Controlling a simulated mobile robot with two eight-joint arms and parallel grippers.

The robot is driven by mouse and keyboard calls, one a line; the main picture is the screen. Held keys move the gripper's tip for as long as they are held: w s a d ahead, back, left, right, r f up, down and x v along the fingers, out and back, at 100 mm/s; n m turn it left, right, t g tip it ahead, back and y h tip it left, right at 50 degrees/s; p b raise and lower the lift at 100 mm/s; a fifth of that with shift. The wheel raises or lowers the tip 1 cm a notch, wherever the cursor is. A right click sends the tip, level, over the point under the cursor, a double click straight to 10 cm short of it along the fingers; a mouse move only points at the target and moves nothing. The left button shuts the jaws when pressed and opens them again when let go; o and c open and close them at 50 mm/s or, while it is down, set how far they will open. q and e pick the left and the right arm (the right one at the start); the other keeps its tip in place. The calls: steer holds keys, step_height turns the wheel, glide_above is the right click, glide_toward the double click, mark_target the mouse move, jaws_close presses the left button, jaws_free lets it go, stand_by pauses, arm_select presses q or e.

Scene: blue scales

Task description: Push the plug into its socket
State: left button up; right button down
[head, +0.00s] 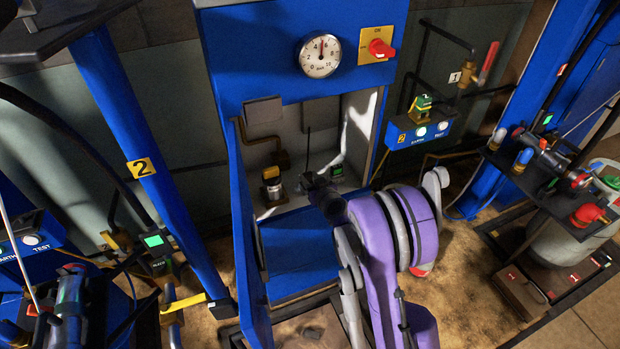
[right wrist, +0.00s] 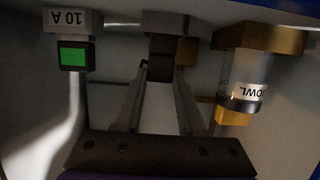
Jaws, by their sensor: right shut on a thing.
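My right arm reaches into the open blue cabinet, with its gripper (head: 318,187) low against the pale back wall. In the right wrist view the two fingers of this gripper (right wrist: 164,68) are shut on a dark block, which I take to be the plug (right wrist: 166,46). Just beyond it is a wider dark piece, probably the socket (right wrist: 166,20). The plug and this piece look in line and close together. I cannot tell how deep the plug sits. In the head view a thin dark line rises beside the gripper. My left gripper is not in view.
A block marked 10 A with a green face (right wrist: 73,55) is on one side of the fingers. A clear bowl with a brass top (right wrist: 243,80) is on the other. The cabinet's open blue door (head: 243,230) stands left of my arm.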

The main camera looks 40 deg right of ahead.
steer(key=shift+f, duration=0.4)
steer(key=shift+c, duration=2.1)
jaws_free()
steer(key=shift+s, duration=0.15)
steer(key=p+v, duration=0.1)
steer(key=v, duration=0.9)
steer(key=shift+s, duration=0.25)
